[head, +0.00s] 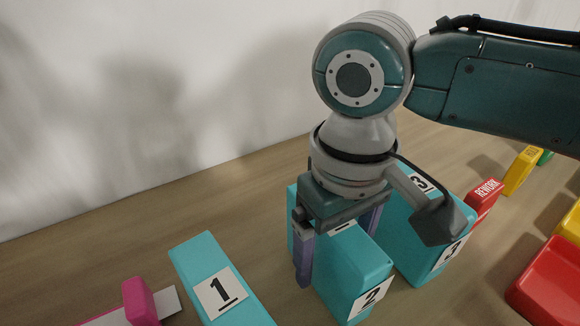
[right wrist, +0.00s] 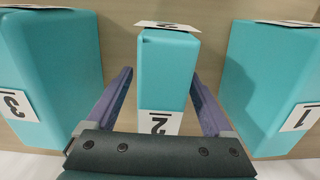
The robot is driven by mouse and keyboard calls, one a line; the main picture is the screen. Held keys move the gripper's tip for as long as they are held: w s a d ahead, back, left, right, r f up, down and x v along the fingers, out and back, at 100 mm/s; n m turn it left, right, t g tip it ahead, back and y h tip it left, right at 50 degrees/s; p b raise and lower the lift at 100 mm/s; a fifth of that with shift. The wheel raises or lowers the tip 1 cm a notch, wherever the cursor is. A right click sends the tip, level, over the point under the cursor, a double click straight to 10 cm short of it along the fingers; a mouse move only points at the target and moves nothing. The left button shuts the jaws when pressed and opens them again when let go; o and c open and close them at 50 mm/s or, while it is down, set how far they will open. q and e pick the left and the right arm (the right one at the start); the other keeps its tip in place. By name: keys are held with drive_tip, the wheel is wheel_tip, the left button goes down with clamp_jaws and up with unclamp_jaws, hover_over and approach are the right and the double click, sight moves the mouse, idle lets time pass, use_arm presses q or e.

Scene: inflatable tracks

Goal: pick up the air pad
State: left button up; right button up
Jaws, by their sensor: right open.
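Three teal padded blocks with number labels stand on the wooden table; I cannot tell by name which is the air pad. Block 2 (head: 358,262) is in the middle and also shows in the right wrist view (right wrist: 166,78). My right gripper (head: 338,256) is open and points down over block 2, with one purple finger on each side of it. In the right wrist view the fingers (right wrist: 161,76) flank the block, with small gaps visible. Block 1 (head: 205,262) and block 3 (head: 420,235) stand on either side. My left gripper is out of view.
Block 3 is close beside block 2; block 1 is farther off. A pink piece (head: 140,300) is at the lower left. A red REWORK block (head: 484,200), yellow block (head: 522,170) and large red block (head: 550,285) are at the right. A white wall (head: 120,110) stands behind.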

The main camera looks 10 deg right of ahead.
clamp_jaws()
idle(0.7)
